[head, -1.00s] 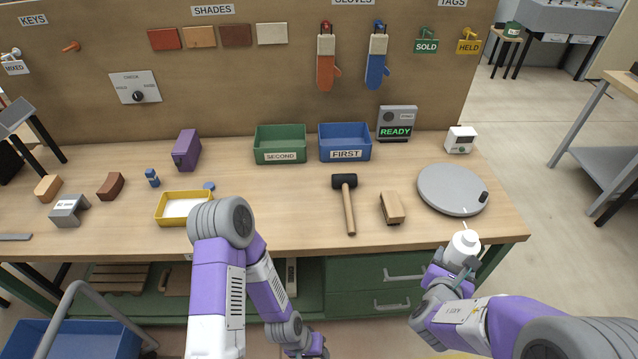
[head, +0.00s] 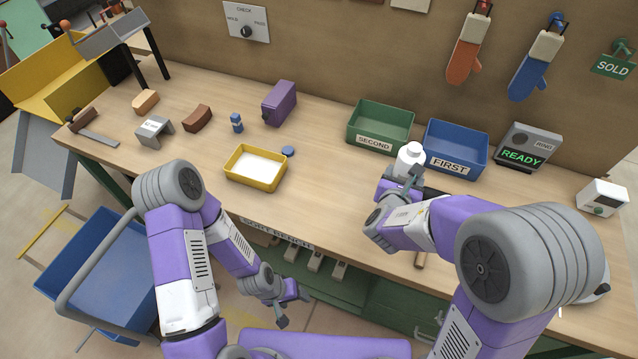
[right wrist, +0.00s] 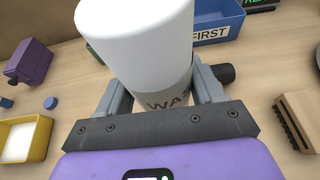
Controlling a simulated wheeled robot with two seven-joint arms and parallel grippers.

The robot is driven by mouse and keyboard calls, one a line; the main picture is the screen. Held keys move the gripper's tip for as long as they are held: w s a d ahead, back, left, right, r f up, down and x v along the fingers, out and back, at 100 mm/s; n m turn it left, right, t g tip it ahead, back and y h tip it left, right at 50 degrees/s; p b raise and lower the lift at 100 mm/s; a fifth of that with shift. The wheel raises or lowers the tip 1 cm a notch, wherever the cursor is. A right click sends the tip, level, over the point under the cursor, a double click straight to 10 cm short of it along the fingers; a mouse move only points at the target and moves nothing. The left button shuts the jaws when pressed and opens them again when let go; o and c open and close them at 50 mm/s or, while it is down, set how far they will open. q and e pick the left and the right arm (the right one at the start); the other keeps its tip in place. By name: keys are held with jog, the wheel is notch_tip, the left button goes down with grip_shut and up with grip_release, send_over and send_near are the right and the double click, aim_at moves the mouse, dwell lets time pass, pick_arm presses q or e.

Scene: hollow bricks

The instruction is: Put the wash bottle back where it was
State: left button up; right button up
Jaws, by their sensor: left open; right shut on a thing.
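The white wash bottle (head: 410,158) is held upright in my right gripper (head: 404,180), in front of the green and blue bins in the head view. The right wrist view shows the bottle (right wrist: 140,45) large between the two fingers (right wrist: 160,98), with part of a dark label visible. Whether its base touches the bench is hidden. My left gripper (head: 290,309) is open and empty, low in front of the bench's front edge.
The green SECOND bin (head: 380,127) and blue FIRST bin (head: 455,149) stand behind the bottle. A yellow tray (head: 256,167), blue cap (head: 288,151) and purple box (head: 279,103) are to its left. Bench between tray and bottle is clear.

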jog(key=w+a+f+m+g+h+b, duration=0.15)
jog(key=w+a, duration=0.25)
jog(key=a, duration=0.4)
jog(key=w+a+f+t+h+b, duration=0.1)
jog(key=w+a+f+b, duration=0.2)
jog(key=a, duration=0.5)
jog(key=shift+g+y, duration=0.25)
jog(key=f, duration=0.1)
jog(key=w+f+b, duration=0.1)
jog(key=f, duration=0.1)
jog(key=f+b, duration=0.1)
jog(key=f, duration=0.1)
jog(key=shift+w+a, duration=0.2)
jog(key=shift+w, duration=0.05)
jog(key=shift+f+b, duration=0.75)
jog(key=shift+f, duration=1.3)
jog(key=shift+f, duration=0.2)
jog(key=o, duration=1.3)
jog(key=shift+o, duration=0.5)
